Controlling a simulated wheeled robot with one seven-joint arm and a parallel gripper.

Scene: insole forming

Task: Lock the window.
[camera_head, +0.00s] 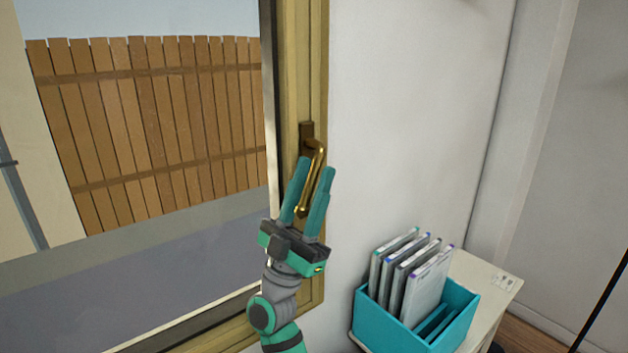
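The window (289,90) has a gold-brown frame on the left, with its right upright beside the white wall. A brass handle (313,172) sits on a dark plate on that upright. Its lever hangs down and leans slightly left. My gripper (317,165) reaches up from below with its two teal fingers apart, one on each side of the lever. The lever lies between the fingers in this view. A narrow gap shows between lever and fingers, and I cannot tell whether either finger touches it. The lower part of the handle plate is partly hidden behind the fingers.
A teal box (385,322) holding several upright folders (412,272) stands on a white cabinet (497,287) at the lower right. The white wall (410,120) right of the window is bare. A wooden fence (150,110) shows through the glass.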

